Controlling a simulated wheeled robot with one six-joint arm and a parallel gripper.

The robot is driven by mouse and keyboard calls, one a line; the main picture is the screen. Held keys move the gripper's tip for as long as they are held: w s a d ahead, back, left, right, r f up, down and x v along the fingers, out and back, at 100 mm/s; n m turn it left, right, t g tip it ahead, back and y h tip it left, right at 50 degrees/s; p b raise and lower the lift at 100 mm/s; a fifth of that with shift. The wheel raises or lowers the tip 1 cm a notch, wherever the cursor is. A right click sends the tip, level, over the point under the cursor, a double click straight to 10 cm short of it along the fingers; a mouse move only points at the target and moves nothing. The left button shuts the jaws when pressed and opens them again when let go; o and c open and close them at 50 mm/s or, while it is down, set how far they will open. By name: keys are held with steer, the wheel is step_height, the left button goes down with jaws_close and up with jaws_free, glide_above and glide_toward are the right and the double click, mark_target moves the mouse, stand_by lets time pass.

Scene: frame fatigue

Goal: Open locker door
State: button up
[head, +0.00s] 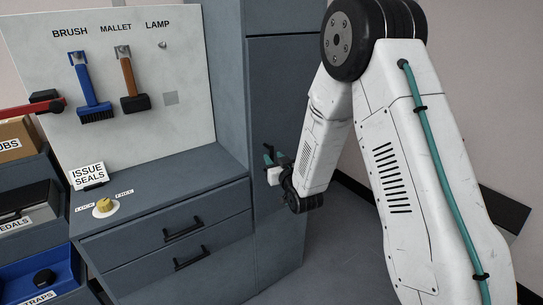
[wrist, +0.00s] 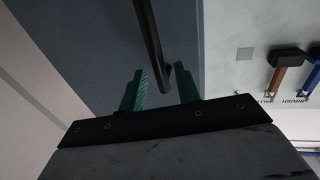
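The tall blue-grey locker door (head: 280,105) is in the middle of the head view, behind my arm, and looks closed. It also fills the upper middle of the wrist view (wrist: 105,50). The dark bar handle (wrist: 150,40) shows in the wrist view, its end reaching between the two teal fingertips. My gripper (wrist: 160,88) is open, with one finger on each side of the handle and a visible gap to both. In the head view my gripper (head: 271,160) is at the locker front; the handle is hard to make out there.
Left of the locker stand a drawer cabinet (head: 215,235) with black handles and a white pegboard (head: 185,130) holding a blue brush (head: 85,80) and a mallet (head: 129,80). A yellow knob (head: 104,206) sits on the cabinet top. Grey floor (head: 335,240) is clear before the locker.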

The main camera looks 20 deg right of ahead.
steer(key=shift+w+a, duration=0.15)
steer(key=shift+w, duration=1.3)
jaws_close()
steer(key=shift+s, duration=0.1)
